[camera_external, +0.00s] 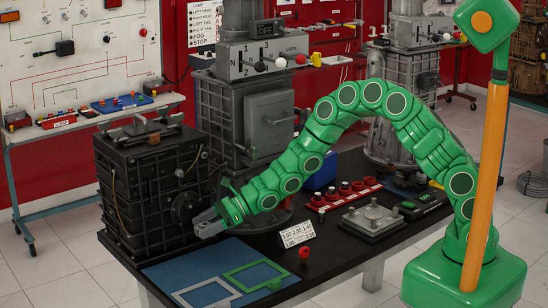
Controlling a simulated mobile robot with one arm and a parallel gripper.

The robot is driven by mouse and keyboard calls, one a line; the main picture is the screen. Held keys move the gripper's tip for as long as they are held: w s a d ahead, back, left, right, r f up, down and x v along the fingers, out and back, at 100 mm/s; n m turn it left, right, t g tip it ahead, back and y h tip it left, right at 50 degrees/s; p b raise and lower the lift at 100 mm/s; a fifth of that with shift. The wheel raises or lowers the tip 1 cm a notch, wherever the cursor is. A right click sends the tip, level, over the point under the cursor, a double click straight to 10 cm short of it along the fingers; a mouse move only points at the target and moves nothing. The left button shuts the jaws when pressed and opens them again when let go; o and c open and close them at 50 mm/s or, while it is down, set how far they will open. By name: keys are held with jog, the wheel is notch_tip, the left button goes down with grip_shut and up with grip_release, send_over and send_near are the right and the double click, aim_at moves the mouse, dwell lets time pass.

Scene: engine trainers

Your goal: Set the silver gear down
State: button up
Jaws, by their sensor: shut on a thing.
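My green arm arches over the dark table, and my gripper (207,222) is low at its left end, beside the black engine block. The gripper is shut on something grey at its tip. It is small and partly covered by the jaws, so I cannot make out teeth; it fits the silver gear. A dark round wheel (185,207) on the side of the engine block is just behind the gripper tip. I cannot tell whether the two touch. A blue mat (165,272) with a grey frame (207,291) and a green frame (253,275) lies at the table's front, below the gripper.
The black engine block (150,190) stands left of the gripper, and a tall grey machine (245,110) behind it. A number card (297,233), a red knob (304,253), a row of red knobs (345,194) and a metal plate (372,220) lie to the right.

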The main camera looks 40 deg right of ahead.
jog(key=s+d+r+m+t, duration=0.1)
jog(key=s+d+r, duration=0.3)
jog(key=s+d, duration=0.6)
send_over(210, 257)
jog(key=s+d, duration=0.2)
notch_tip(210, 257, down, 7)
jog(key=shift+w+a+f, duration=0.45)
jog(key=shift+w+f, duration=0.05)
jog(key=shift+f, duration=0.2)
jog(key=shift+w+a+f, duration=0.4)
jog(key=shift+w+f, duration=0.1)
jog(key=shift+f, duration=1.75)
jog(key=o, duration=1.4)
jog(key=shift+f, duration=0.15)
